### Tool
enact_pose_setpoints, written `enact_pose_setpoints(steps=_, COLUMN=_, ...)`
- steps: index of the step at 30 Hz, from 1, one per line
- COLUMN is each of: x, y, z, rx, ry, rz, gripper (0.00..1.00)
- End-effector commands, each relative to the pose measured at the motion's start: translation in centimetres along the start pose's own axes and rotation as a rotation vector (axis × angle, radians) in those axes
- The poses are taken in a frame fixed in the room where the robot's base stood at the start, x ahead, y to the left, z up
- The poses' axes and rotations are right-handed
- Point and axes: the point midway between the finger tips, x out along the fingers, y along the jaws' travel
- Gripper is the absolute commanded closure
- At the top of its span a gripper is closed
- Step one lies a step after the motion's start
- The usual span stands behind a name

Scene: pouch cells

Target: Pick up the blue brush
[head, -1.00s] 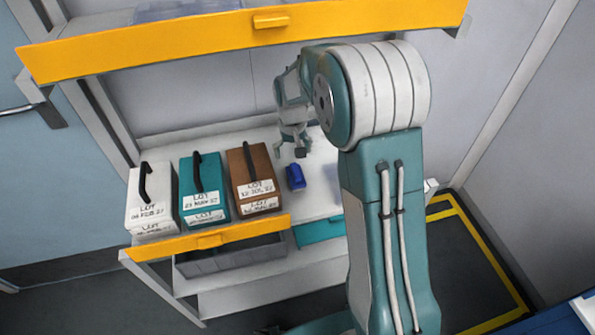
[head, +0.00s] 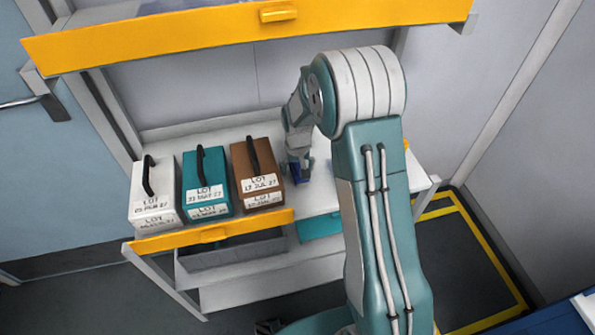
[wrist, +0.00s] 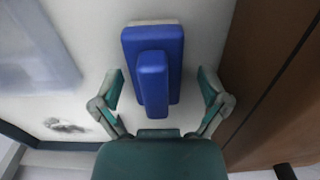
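The blue brush (head: 298,175) lies on the white shelf (head: 318,196), just right of the brown case. In the wrist view the blue brush (wrist: 153,65) shows a wide block with a raised handle along its middle and a pale edge at the top. My gripper (head: 299,166) is right over the brush and hides part of it in the head view. In the wrist view my gripper (wrist: 158,92) is open, with one finger on each side of the brush handle. Gaps show between the fingers and the brush.
White (head: 153,200), teal (head: 207,185) and brown (head: 255,175) handled cases stand in a row left of the brush. The brown case (wrist: 275,60) is close on the right in the wrist view. A yellow-fronted upper shelf (head: 240,30) overhangs the back.

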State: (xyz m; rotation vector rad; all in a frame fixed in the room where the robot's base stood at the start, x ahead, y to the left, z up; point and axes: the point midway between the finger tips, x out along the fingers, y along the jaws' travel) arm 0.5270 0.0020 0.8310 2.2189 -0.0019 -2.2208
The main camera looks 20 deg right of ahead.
Motion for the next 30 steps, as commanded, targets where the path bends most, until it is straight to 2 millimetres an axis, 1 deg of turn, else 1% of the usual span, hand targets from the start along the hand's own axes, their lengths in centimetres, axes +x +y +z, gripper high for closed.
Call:
enact_pose_setpoints(steps=1, x=0.0, y=0.1, z=0.0, rx=0.001, ry=0.0, rz=0.0, gripper=0.45)
enact_pose_setpoints(steps=2, x=0.0, y=0.1, z=0.0, rx=0.001, ry=0.0, rz=-0.001, gripper=0.58)
enact_pose_setpoints(steps=3, x=0.0, y=0.1, z=0.0, rx=0.001, ry=0.0, rz=-0.001, gripper=0.76)
enact_pose_setpoints(steps=4, x=0.0, y=0.1, z=0.0, rx=0.001, ry=0.0, rz=-0.001, gripper=0.88)
enact_pose_setpoints(steps=14, x=0.0, y=0.0, z=0.0, rx=0.001, ry=-0.002, rz=0.0, gripper=0.88)
enact_pose_setpoints(steps=17, x=-0.3, y=0.0, z=0.0, rx=0.001, ry=-0.001, rz=0.0, gripper=0.88)
enact_pose_setpoints(steps=20, x=-1.2, y=0.0, z=0.0, rx=0.001, ry=0.001, rz=0.0, gripper=0.88)
enact_pose_setpoints(steps=24, x=-3.5, y=0.0, z=-0.1, rx=0.001, ry=0.004, rz=0.0, gripper=0.88)
enact_pose_setpoints(steps=26, x=-4.3, y=-0.3, z=0.9, rx=0.0, ry=0.002, rz=0.0, gripper=0.88)
enact_pose_setpoints(steps=30, x=-7.1, y=-0.8, z=3.1, rx=-0.001, ry=0.005, rz=0.0, gripper=0.88)
